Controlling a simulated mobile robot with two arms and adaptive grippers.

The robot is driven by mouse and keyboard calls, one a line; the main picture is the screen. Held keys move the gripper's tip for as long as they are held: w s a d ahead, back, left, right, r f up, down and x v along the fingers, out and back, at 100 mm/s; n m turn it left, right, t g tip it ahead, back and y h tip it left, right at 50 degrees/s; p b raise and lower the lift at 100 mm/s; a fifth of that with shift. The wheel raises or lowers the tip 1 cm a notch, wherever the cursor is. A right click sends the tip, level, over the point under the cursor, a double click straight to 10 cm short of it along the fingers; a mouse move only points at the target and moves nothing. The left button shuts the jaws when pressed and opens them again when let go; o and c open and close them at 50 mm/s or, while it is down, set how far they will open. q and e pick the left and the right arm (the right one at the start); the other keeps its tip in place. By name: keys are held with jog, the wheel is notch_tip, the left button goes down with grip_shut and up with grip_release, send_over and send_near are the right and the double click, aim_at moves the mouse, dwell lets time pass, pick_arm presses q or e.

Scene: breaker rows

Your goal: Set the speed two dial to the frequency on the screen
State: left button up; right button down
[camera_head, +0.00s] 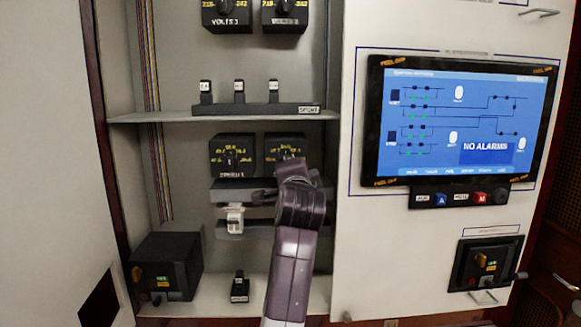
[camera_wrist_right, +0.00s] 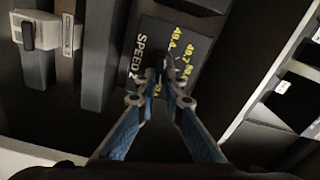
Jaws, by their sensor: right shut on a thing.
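In the right wrist view, the speed two dial is a black plate (camera_wrist_right: 140,75) lettered "SPEED 2" with yellow numbers around a black knob (camera_wrist_right: 157,61). My right gripper (camera_wrist_right: 158,80) is shut on that knob, its fingers on either side. In the head view, my right arm comes up from the bottom and hides much of the speed two dial (camera_head: 284,143). The screen (camera_head: 450,120) at the right is lit blue with a line diagram and "NO ALARMS". I cannot read a frequency on it. My left gripper is not in view.
Another yellow-marked dial (camera_head: 232,155) is just left of speed two. Above are a shelf (camera_head: 180,117) with small switches and two voltage dials (camera_head: 226,12). A white-handled breaker (camera_head: 235,218) is below. A black box (camera_head: 168,265) sits lower left.

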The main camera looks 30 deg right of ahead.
jog(key=shift+f+m, duration=0.15)
jog(key=shift+m, duration=0.45)
jog(key=c, duration=2.3)
grip_release()
